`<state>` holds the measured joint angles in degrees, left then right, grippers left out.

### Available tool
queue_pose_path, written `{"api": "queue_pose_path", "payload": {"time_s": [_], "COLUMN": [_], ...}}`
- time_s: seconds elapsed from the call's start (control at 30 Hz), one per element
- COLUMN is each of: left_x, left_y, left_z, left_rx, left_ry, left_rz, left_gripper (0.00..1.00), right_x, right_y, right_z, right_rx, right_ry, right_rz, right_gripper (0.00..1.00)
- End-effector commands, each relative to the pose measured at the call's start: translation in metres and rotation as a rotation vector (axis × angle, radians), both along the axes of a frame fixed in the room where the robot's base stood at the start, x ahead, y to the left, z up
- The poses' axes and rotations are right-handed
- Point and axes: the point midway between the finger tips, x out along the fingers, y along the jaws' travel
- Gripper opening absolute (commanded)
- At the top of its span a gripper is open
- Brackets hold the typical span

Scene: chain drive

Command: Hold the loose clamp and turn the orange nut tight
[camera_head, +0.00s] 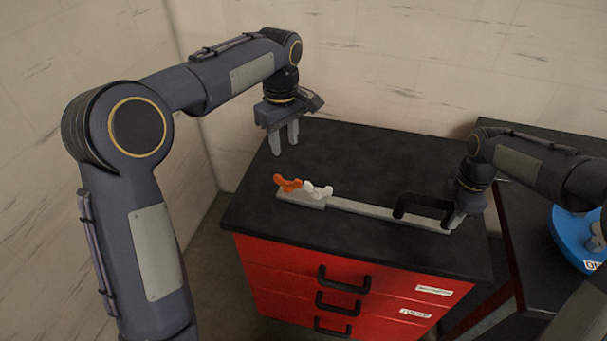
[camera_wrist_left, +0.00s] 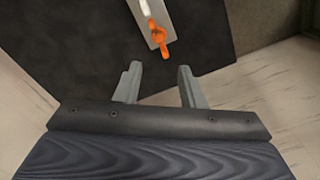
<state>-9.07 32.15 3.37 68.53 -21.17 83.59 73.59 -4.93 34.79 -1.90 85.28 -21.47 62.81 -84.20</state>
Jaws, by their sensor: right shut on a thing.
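The orange nut (camera_head: 287,184), with wing-like lobes, sits at the left end of a long grey bar (camera_head: 370,209) on the black bench top. A white winged nut (camera_head: 318,190) sits right beside it on the bar. A black clamp (camera_head: 420,201) is at the bar's right end. My right gripper (camera_head: 454,218) is shut on it there; its fingers are partly hidden. My left gripper (camera_head: 285,136) is open and empty, above and behind the orange nut, fingers pointing down. In the left wrist view, the orange nut (camera_wrist_left: 159,38) lies beyond the two spread fingertips, touching neither.
The black bench top (camera_head: 345,150) is clear behind the bar. Red drawers with black handles (camera_head: 343,280) are below its front edge. A second dark table at the right carries a blue round object (camera_head: 577,236). Pale walls stand behind and left.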

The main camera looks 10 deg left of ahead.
Motion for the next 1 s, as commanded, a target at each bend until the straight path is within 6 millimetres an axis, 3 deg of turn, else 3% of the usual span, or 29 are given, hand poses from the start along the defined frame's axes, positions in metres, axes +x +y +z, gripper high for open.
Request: {"api": "queue_pose_path", "payload": {"time_s": [0.23, 0.7, 1.0], "left_x": [0.005, 0.005, 0.005], "left_y": [-0.002, -0.002, -0.003], "left_z": [-0.023, -0.109, -0.123], "left_rx": [0.009, 0.008, 0.007], "left_ry": [0.011, 0.009, 0.006], "left_rz": [0.022, 0.020, 0.020], "left_gripper": [0.36, 0.36, 0.36], "right_x": [0.000, 0.000, 0.000], "right_y": [0.000, 0.000, 0.000], "right_z": [0.000, 0.000, 0.000], "right_rx": [0.000, 0.000, 0.000], "right_ry": [0.001, 0.001, 0.001], "right_rz": [0.001, 0.002, 0.002], "right_gripper": [0.00, 0.00, 0.00]}}
